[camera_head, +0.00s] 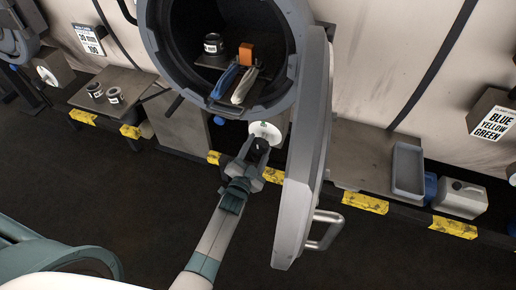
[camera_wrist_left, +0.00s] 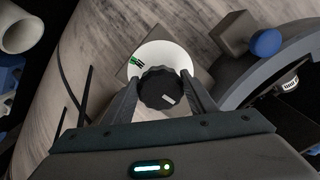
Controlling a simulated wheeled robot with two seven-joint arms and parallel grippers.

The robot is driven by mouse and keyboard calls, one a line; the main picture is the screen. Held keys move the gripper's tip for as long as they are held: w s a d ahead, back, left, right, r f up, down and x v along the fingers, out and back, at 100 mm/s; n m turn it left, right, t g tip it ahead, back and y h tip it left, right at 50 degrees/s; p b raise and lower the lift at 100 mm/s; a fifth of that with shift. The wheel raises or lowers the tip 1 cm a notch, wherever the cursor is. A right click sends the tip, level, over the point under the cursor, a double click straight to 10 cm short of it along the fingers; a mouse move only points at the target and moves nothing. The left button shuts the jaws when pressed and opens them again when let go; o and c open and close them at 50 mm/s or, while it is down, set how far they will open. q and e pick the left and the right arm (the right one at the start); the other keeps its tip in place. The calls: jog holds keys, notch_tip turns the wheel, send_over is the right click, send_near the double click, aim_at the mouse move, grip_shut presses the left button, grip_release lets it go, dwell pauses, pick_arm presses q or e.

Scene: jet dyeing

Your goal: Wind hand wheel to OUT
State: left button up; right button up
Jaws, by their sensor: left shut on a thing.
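The hand wheel is a dark, ridged knob (camera_wrist_left: 163,88) with a small white mark, in front of a round white dial (camera_wrist_left: 178,54) with a green mark at its left. In the head view the dial (camera_head: 265,131) sits below the round machine opening, and the knob (camera_head: 260,144) shows small. My left gripper (camera_head: 260,147) reaches up to it. In the left wrist view its two fingers (camera_wrist_left: 163,95) are shut on the knob from both sides. I cannot read the word OUT on the dial. My right gripper is not in view.
The open round door (camera_head: 305,150) with its handle (camera_head: 325,230) stands just right of my left arm. The vessel opening (camera_head: 225,100) above holds a jar, an orange block and cloth rolls. A grey tray (camera_head: 408,168) and a canister (camera_head: 460,198) stand at right.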

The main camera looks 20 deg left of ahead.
pick_arm(q)
jog(key=shift+f, duration=0.1)
dwell(0.4)
jog(key=o, duration=1.1)
jog(key=shift+c, duration=0.2)
jog(key=s+b, duration=0.3)
jog(key=s, duration=1.4)
jog(key=shift+s+a+b, duration=0.2)
jog(key=shift+a+b, duration=0.1)
jog(key=shift+b, duration=0.1)
